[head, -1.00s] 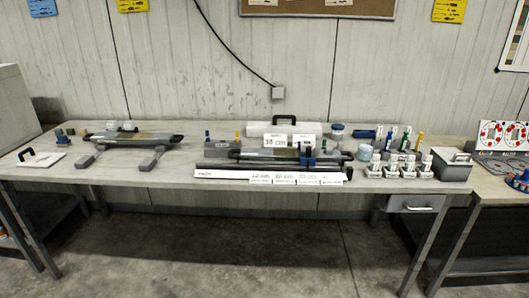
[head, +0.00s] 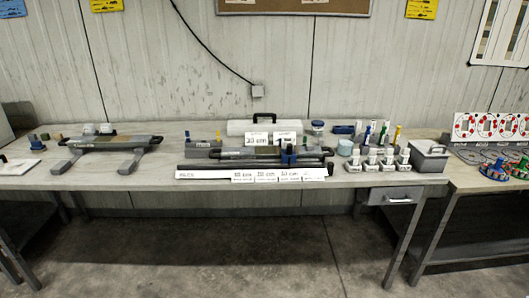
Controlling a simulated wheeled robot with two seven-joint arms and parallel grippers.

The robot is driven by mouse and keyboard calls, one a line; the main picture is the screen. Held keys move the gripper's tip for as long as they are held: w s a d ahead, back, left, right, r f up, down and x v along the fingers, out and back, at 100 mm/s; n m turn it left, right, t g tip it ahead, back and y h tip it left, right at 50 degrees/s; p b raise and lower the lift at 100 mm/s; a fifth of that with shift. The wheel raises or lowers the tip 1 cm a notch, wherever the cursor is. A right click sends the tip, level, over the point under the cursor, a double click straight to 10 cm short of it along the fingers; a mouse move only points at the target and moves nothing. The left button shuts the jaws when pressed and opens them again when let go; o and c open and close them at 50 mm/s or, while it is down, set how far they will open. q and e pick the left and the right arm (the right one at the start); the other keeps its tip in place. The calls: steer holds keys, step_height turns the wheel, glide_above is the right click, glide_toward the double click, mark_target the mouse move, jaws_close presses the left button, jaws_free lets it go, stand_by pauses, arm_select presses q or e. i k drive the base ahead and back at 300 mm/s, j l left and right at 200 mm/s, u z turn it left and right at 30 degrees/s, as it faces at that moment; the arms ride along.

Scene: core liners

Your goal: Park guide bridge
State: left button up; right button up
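Neither of my grippers shows in the head view. Which piece is the guide bridge is not certain. A dark blue upright block (head: 289,156) sits at the right part of a long dark cradle (head: 232,154) on the middle of the bench. A second dark cradle (head: 105,143) with grey feet stands at the left. Dark rods (head: 215,167) lie in front of the middle cradle, behind a white label strip (head: 215,175). White cards reading lengths in cm stand at the middle cradle and along the strip.
The grey bench (head: 155,175) has bare room between the two cradles. A white case (head: 280,127) with a dark handle is behind. Several small white-topped holders (head: 388,160) and a grey lidded box (head: 428,156) are at the right. A drawer (head: 398,196) hangs below.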

mark_target(289, 154)
steer(key=i+j+u, duration=0.25)
steer(key=i, duration=0.2)
steer(key=i+j+u, duration=0.2)
steer(key=i, duration=0.25)
steer(key=l, duration=0.1)
